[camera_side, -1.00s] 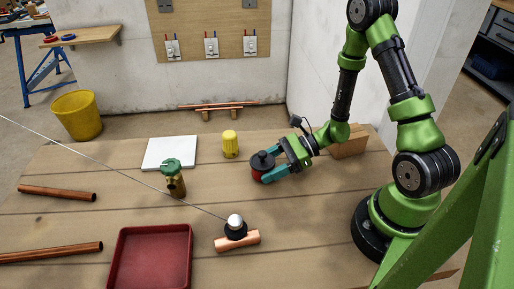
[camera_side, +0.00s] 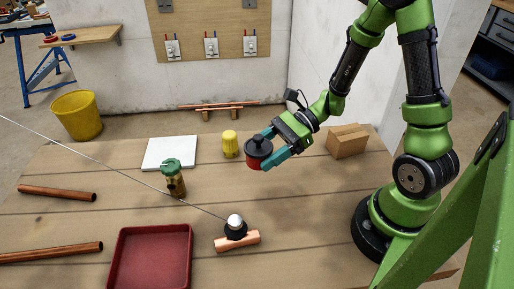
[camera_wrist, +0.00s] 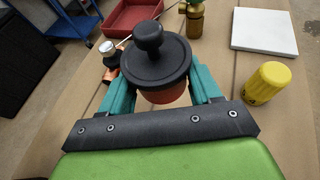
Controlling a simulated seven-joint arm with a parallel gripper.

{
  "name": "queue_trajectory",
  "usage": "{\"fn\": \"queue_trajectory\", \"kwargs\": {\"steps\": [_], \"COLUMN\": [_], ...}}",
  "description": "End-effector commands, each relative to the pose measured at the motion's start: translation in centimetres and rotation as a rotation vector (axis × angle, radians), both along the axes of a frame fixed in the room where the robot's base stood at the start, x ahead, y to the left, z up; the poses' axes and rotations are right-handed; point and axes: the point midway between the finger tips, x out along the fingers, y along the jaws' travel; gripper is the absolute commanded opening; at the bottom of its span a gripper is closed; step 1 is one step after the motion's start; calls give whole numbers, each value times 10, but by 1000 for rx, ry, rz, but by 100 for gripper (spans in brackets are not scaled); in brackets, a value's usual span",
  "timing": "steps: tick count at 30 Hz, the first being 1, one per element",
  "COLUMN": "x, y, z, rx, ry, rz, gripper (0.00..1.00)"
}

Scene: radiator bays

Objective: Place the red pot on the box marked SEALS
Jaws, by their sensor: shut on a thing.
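The red pot (camera_side: 253,160) has a black lid with a round knob. My gripper (camera_side: 269,155) is shut on the red pot, one teal finger on each side, and holds it above the table. In the wrist view the pot (camera_wrist: 163,95) sits between the fingers of my gripper (camera_wrist: 165,88), its lid hiding most of the body. A brown cardboard box (camera_side: 347,142) stands on the table right of my gripper, near the wall. No SEALS marking is readable on it from here.
A yellow capped container (camera_side: 229,144) stands left of the pot, near a white slab (camera_side: 170,153). A green-topped brass valve (camera_side: 173,178), a copper piece with a black-and-white knob (camera_side: 237,238), a red tray (camera_side: 151,258) and copper pipes (camera_side: 57,193) lie further left and forward.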

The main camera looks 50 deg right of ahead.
Motion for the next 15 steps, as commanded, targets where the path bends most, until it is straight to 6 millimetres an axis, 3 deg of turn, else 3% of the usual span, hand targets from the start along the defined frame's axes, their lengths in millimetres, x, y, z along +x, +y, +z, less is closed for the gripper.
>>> {"fn": "queue_trajectory", "kwargs": {"steps": [8,15], "x": [-52,-108], "y": [28,16], "z": [-9,-19], "rx": [3,2], "ry": [2,1], "rz": [457,977], "gripper": [15,15]}}
